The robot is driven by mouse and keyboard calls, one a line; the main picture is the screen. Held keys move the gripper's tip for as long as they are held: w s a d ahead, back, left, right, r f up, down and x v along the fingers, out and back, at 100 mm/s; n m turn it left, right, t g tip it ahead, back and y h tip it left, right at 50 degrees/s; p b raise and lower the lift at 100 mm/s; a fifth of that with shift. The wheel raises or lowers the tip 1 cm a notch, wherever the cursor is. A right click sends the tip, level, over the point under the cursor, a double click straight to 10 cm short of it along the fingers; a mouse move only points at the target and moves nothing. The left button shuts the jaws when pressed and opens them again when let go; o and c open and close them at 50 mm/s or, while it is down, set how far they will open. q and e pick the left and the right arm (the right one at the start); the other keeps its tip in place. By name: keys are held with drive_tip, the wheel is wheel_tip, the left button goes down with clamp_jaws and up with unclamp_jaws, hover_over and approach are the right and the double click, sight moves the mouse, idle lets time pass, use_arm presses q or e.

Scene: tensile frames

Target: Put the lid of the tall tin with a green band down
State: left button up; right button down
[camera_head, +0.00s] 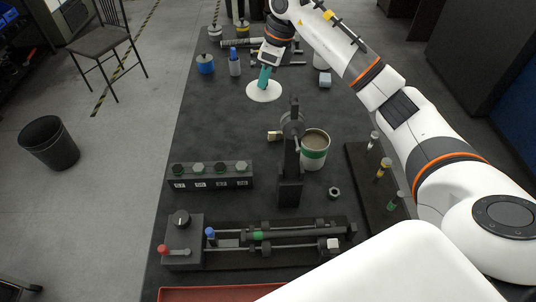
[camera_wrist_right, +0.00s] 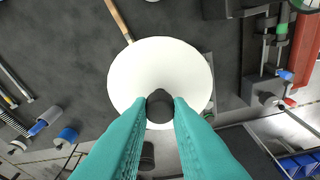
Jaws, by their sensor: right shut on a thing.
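The lid (camera_head: 264,92) is a flat white disc with a dark knob, over the far part of the dark table. My right gripper (camera_head: 265,76) is shut on the knob with its teal fingers. In the right wrist view the lid (camera_wrist_right: 185,70) fills the middle, with the black knob (camera_wrist_right: 160,103) between the fingertips. I cannot tell whether the lid touches the table. The tall tin with a green band (camera_head: 314,154) stands open at mid-table, right of a dark upright stand, with greyish-brown contents showing. My left gripper is not in view.
A blue jar (camera_head: 205,64) and a blue-capped bottle (camera_head: 235,63) stand left of the lid. The dark stand (camera_head: 290,165) rises beside the tin. A block with several hex pieces (camera_head: 210,176) is nearer. The table (camera_head: 225,120) is bare between lid and block.

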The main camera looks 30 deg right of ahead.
wheel_tip(320, 180, down, 26)
drive_tip(key=b, duration=1.5)
drive_tip(key=shift+b, duration=0.35)
drive_tip(key=shift+f, duration=0.45)
drive_tip(key=shift+f, duration=0.15)
drive_tip(key=c, duration=1.3)
unclamp_jaws()
drive_tip(key=shift+c, duration=0.2)
